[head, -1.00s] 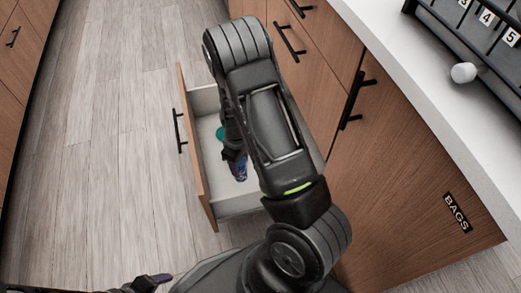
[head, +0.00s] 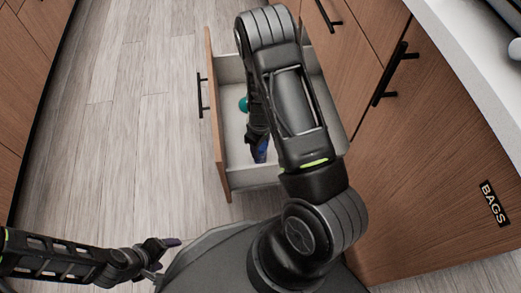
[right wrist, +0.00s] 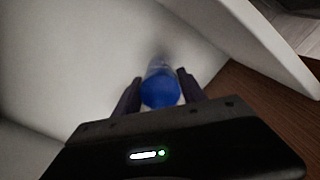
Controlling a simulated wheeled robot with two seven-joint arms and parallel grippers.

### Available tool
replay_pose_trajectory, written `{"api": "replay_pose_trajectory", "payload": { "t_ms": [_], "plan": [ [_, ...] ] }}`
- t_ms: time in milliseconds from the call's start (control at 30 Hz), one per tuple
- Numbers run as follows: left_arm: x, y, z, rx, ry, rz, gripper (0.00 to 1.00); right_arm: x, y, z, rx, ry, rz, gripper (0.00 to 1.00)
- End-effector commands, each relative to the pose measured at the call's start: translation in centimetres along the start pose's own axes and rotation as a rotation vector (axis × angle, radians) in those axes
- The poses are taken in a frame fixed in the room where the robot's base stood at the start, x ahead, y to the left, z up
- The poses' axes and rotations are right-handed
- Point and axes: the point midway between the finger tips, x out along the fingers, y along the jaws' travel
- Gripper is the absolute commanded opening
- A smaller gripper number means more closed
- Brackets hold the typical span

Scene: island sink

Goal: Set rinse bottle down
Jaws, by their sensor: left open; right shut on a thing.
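The rinse bottle (head: 261,151), blue, shows inside the open drawer (head: 240,181) in the head view, partly hidden by my right arm. In the right wrist view its round blue end (right wrist: 161,90) sits between both fingers of my right gripper (right wrist: 158,82). My right gripper is shut on the bottle, inside the drawer. A dark shadow lies close beyond the bottle on the pale drawer surface; I cannot tell whether they touch. My left gripper (head: 168,254) is open and empty, at the lower left of the head view, outside the drawer.
Wooden cabinets with a "BAGS" label (head: 494,204) and a white counter (head: 475,60) stand at the right. The wooden floor (head: 140,130) left of the drawer is clear.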

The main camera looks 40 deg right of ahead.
Motion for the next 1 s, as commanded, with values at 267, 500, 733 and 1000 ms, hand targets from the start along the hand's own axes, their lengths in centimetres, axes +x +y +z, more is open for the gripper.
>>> {"api": "replay_pose_trajectory", "payload": {
  "t_ms": [267,500,733,1000],
  "plan": [
    [0.9,-0.3,-0.1,-0.001,0.005,0.0,0.74,1.9,0.1,-0.1,0.0,0.002,0.001,0.0],
    [1.2,-0.4,-0.1,0.0,0.005,0.0,0.74,2.3,0.0,-0.1,-0.001,0.001,0.001,0.0],
    [1.1,-0.3,-0.1,-0.001,0.005,0.0,0.74,2.1,0.0,0.0,-0.001,0.001,0.001,0.66],
    [1.1,-0.3,-0.1,-0.001,0.005,0.0,0.74,2.1,0.0,0.0,-0.001,0.001,0.001,0.7]
  ]
}}
